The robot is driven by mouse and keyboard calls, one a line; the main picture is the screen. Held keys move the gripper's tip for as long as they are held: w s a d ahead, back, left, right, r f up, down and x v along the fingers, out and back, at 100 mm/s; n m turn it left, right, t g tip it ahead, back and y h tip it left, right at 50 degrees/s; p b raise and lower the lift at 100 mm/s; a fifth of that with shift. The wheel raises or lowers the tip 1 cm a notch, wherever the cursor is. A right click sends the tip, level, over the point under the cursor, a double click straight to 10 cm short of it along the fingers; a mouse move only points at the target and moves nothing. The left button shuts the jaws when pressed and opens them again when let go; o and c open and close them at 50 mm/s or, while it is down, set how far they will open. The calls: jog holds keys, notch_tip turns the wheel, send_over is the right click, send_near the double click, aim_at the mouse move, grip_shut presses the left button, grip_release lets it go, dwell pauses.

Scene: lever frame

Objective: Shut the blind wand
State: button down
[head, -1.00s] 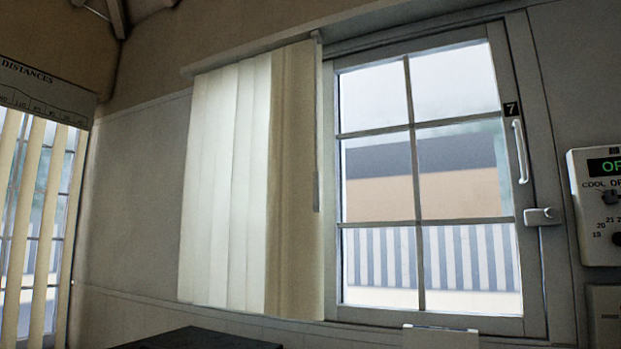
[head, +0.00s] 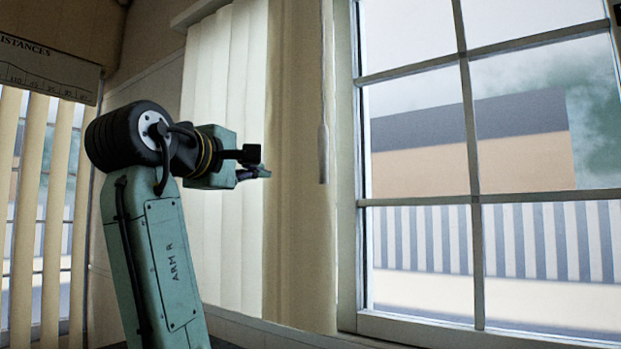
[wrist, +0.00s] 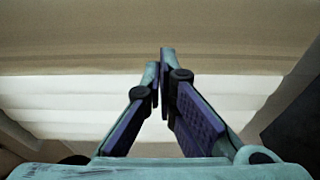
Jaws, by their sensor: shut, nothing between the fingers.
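The blind wand (head: 323,150) is a thin pale rod with a thicker lower end. It hangs upright at the right edge of the vertical blind (head: 295,240), beside the window frame. My gripper (head: 264,170) is in front of the blind slats, left of the wand in the head view and apart from it in the picture. Its fingers are shut and empty. In the wrist view the gripper's fingertips (wrist: 166,60) come together in front of pale slats and a tan band. I cannot make out the wand in the wrist view.
The window (head: 480,170) with its pale frame lies right of the wand. Another slatted blind (head: 40,180) hangs at the far left under a sign (head: 45,68). The space in front of the window looks clear.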

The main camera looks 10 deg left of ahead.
jog(key=w+d+p, duration=0.5)
jog(key=w, duration=0.5)
jog(key=shift+d, duration=0.4)
jog(key=shift+r, duration=0.1)
